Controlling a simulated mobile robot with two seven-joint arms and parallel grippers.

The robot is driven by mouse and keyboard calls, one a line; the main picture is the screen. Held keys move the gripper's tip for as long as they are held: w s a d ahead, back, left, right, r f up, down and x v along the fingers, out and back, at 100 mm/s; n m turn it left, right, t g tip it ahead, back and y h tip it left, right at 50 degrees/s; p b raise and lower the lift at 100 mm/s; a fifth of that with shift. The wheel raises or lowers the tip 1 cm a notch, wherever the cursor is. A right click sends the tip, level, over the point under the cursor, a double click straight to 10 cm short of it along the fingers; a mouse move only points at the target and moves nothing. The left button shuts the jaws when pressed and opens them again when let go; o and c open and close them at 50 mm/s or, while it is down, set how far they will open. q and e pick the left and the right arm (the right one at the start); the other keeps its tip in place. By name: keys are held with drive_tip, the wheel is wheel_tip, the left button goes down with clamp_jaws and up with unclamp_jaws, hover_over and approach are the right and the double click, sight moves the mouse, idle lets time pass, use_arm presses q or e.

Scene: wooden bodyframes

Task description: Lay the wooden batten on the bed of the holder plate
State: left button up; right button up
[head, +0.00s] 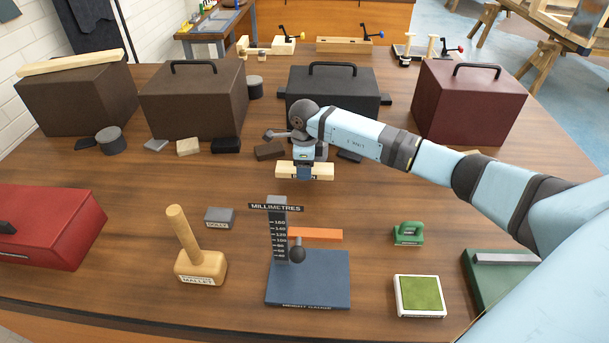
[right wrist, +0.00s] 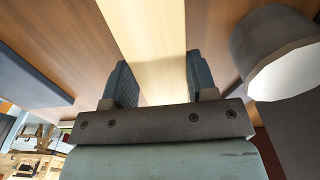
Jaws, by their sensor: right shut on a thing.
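A pale wooden batten (head: 323,172) is in my right gripper (head: 304,174), which points down over the middle of the table, behind the height gauge. The batten lies roughly level and crosswise in the head view. In the right wrist view the batten (right wrist: 150,45) runs between the two dark fingers of the right gripper (right wrist: 158,85), which are shut on it. It appears held above the table. My left gripper is not in view.
A height gauge (head: 310,285) with an orange arm stands in front, beside a mallet (head: 199,268), a green pad (head: 420,295) and a small green tool (head: 408,235). Several cases line the back, including a black one (head: 335,95). Another pale strip (head: 70,62) lies on the left case.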

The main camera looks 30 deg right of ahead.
sight(305, 185)
wheel_tip(305, 185, down, 4)
drive_tip(key=shift+f+p, duration=0.25)
drive_tip(key=shift+p, duration=0.05)
drive_tip(key=shift+f, duration=0.1)
drive_tip(key=shift+f, duration=0.15)
drive_tip(key=o, duration=1)
drive_tip(key=shift+c, duration=0.2)
